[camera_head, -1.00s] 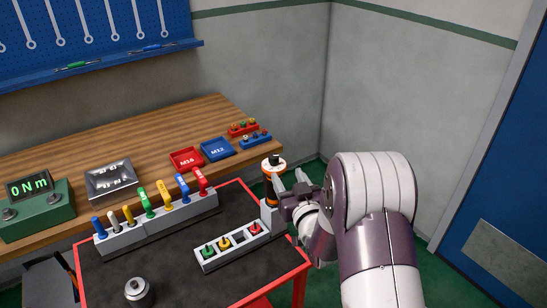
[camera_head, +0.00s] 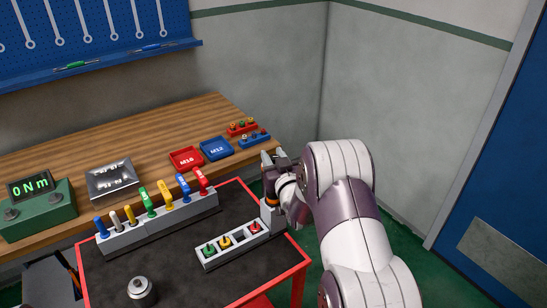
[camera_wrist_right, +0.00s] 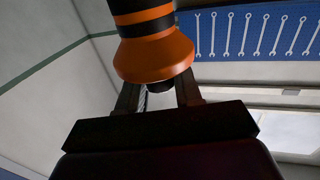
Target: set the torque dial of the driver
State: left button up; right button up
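The driver is orange with black bands and stands upright at the right end of the red-edged table. In the head view only a little orange (camera_head: 270,199) shows beside my right gripper (camera_head: 274,160), which hides most of it. In the right wrist view the driver's flared orange body (camera_wrist_right: 155,55) fills the top middle. My gripper's two fingers (camera_wrist_right: 160,98) are apart and run up behind the flare, with a dark narrow part of the driver between them. Contact cannot be made out. The dial's setting is hidden. A green tester (camera_head: 38,213) reads 0 Nm. My left gripper is not in view.
A grey rack (camera_head: 160,222) holds several coloured-handled tools. A light block (camera_head: 231,249) holds coloured knobs. A metal cylinder (camera_head: 140,289) stands at the table's front left. Red (camera_head: 186,159) and blue (camera_head: 216,149) trays lie on the wooden bench.

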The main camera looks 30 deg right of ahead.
jog(key=shift+f+y, duration=0.1)
jog(key=shift+y, duration=0.2)
jog(key=shift+n+y+b, duration=0.5)
jog(key=shift+n+y, duration=0.3)
jog(key=shift+y, duration=0.1)
jog(key=shift+n+y, duration=0.7)
jog(key=shift+y, duration=0.4)
jog(key=n+g+y, duration=0.1)
jog(key=n+y, duration=0.1)
jog(key=y, duration=0.2)
jog(key=n+g+y, duration=0.1)
jog(key=n+y, duration=0.2)
jog(key=y, duration=0.1)
jog(key=shift+n, duration=0.3)
jog(key=shift+n+g+y+b, duration=0.4)
jog(key=shift+n+g+y, duration=1.7)
jog(key=shift+g+y, duration=0.4)
jog(key=shift+y, duration=0.3)
jog(key=o, duration=0.9)
jog(key=shift+a, duration=0.1)
jog(key=shift+o, duration=0.2)
